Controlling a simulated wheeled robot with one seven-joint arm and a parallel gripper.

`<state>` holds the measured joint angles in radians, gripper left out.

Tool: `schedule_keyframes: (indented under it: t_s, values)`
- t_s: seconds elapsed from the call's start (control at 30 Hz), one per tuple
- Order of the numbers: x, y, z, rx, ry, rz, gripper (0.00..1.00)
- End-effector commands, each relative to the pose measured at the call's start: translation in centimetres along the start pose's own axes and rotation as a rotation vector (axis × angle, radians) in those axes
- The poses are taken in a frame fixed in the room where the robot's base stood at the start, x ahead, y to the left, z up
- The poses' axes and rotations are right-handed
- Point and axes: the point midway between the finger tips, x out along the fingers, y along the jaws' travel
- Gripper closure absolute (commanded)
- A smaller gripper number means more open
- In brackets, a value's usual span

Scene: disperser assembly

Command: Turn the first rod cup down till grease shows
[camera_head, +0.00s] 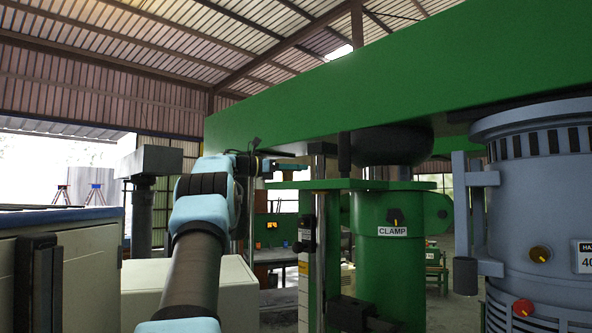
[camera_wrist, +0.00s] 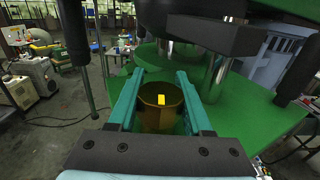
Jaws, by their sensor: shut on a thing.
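A brass cup (camera_wrist: 152,117) with a small bright yellow mark on its top sits between the two teal fingers of my gripper (camera_wrist: 164,78) in the wrist view. The fingers are shut on its sides. The cup stands over the green surface (camera_wrist: 228,115). In the head view, my gripper (camera_head: 290,166) reaches in just under the green beam, and the cup cannot be made out there. I see no grease around the cup; its underside is hidden.
A green column labelled CLAMP (camera_head: 390,260) and a blue-grey motor (camera_head: 535,210) stand to the right. The long green beam (camera_head: 380,90) runs overhead. In the wrist view, a dark block (camera_wrist: 195,33) and a shiny rod (camera_wrist: 215,77) are close beyond the fingers.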

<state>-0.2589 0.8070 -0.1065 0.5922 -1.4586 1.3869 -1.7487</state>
Motion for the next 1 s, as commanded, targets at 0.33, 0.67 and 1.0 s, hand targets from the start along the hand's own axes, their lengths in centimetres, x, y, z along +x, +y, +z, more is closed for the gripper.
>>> schedule_keyframes:
  t_s: [0.33, 0.67, 1.0]
  values:
    - [0.01, -0.13, 0.15, 0.003, -0.004, -0.053, 1.0]
    - [0.0, -0.24, 0.25, 0.002, -0.004, -0.065, 1.0]
    - [0.01, -0.24, 0.29, 0.002, -0.005, -0.065, 0.43]
